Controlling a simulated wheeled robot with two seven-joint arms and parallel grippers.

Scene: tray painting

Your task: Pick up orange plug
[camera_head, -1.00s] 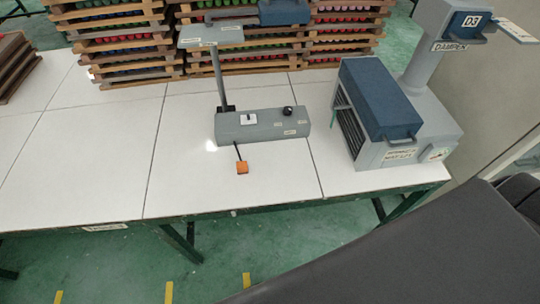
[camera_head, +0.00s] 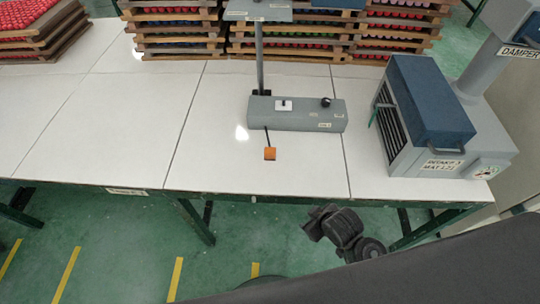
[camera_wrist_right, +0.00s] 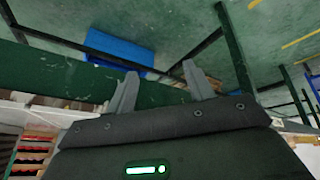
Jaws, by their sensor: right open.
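The orange plug (camera_head: 270,154) lies on the white table top (camera_head: 215,130), near its front edge. A short dark cord joins it to the grey device (camera_head: 297,114) behind it. My right gripper (camera_head: 316,222) is low in front of the table, below the table edge and to the right of the plug, well apart from it. In the right wrist view the right gripper (camera_wrist_right: 160,85) has its two fingers spread with nothing between them. The plug does not show in the right wrist view. My left gripper is in neither current view.
A blue and grey machine (camera_head: 430,110) stands on the table at right. Stacked wooden trays (camera_head: 180,30) line the back, with more at far left (camera_head: 40,30). The table around the plug is clear. A blue object (camera_wrist_right: 115,48) shows beyond the fingers in the wrist view.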

